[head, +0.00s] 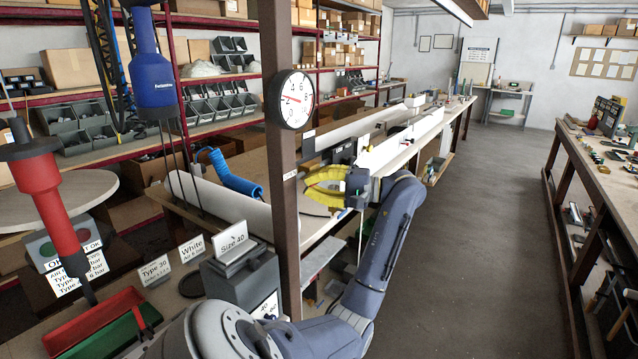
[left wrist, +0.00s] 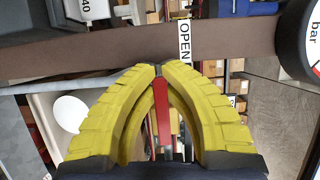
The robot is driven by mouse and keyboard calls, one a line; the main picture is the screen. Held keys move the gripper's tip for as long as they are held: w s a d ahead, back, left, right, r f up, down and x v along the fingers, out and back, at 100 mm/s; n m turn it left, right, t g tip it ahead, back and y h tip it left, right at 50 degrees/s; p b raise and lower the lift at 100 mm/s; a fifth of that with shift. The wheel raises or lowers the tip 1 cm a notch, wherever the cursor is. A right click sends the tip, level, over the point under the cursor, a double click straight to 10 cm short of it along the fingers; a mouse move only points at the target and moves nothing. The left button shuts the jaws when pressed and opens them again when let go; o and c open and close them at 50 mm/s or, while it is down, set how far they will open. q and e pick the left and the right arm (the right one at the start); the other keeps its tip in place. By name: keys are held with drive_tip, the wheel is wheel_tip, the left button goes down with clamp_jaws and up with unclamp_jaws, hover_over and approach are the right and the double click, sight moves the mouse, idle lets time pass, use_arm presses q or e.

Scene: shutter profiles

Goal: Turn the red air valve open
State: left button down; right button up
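The red air valve's lever (left wrist: 162,115) shows in the left wrist view, running lengthwise between my fingers. My left gripper (left wrist: 159,68) has yellow ribbed fingers that bow around the lever and come together at its far end, with a small grey part between the tips. In the head view my left gripper (head: 308,187) is beside the brown post, its fingers pointing left toward it. The lever is mostly hidden there. A white OPEN label (left wrist: 185,40) is on the post, just beyond the fingertips. My right gripper is out of view.
The brown post (head: 283,210) carries a round pressure gauge (head: 290,99), partly visible in the left wrist view (left wrist: 312,45). A coiled blue hose (head: 232,175) lies left of the post. A long workbench (head: 425,130) runs behind; the floor (head: 470,230) to the right is clear.

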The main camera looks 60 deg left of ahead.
use_arm(q)
drive_tip(key=shift+w+f, duration=0.1)
drive_tip(key=shift+w, duration=0.05)
drive_tip(key=c, duration=1.7)
unclamp_jaws()
drive_tip(key=shift+w+d, duration=0.15)
drive_tip(key=shift+w, duration=0.1)
drive_tip(key=o, duration=0.3)
drive_tip(key=shift+s, duration=0.2)
drive_tip(key=v, duration=1.2)
